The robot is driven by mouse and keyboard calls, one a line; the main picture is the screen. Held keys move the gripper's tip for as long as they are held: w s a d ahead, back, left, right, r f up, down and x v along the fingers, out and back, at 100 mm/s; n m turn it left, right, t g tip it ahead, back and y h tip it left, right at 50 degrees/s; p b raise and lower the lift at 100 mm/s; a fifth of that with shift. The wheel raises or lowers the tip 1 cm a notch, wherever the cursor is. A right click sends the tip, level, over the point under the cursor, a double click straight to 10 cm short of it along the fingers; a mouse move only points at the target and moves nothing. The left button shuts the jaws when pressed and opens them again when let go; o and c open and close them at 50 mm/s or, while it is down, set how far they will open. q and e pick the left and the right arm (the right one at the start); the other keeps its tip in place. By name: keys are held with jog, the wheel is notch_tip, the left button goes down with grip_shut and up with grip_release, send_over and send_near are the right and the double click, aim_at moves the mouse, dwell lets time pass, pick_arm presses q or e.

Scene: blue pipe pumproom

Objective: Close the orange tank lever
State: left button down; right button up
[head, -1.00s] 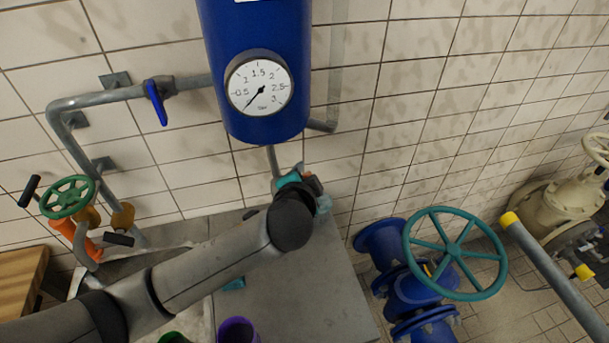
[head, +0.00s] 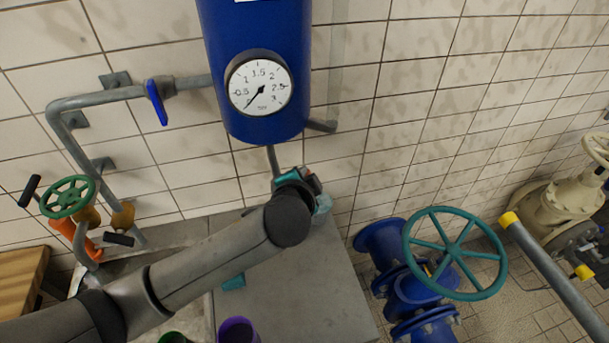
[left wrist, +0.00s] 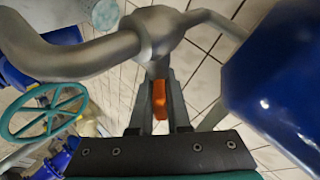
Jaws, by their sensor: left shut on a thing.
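The orange tank lever (left wrist: 160,100) shows in the left wrist view, between the two fingers of my left gripper (left wrist: 160,112), which is shut on it. The lever sits just below a grey valve body (left wrist: 157,30) on a curved grey pipe. In the head view my left gripper (head: 300,184) is at the foot of the blue tank (head: 256,80), by the thin pipe under it. The orange lever is hidden there behind my gripper and arm. My right gripper is not in view.
A blue lever (head: 156,102) is on the wall pipe at left. A teal handwheel (head: 455,253) on blue pipework stands at right, and a green handwheel (head: 68,196) at far left. A purple cup (head: 237,331) is on the grey surface (head: 300,285) under my arm.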

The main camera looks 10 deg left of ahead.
pick_arm(q)
jog(key=m+g+h, duration=0.1)
jog(key=g+h, duration=0.1)
jog(key=g, duration=0.1)
jog(key=shift+g+h, duration=0.9)
jog(key=shift+g, duration=0.4)
jog(key=shift+m, duration=0.3)
jog(key=c, duration=0.9)
grip_release()
jog(key=shift+s, duration=0.1)
jog(key=shift+b+v, duration=0.3)
jog(key=shift+v, duration=3.4)
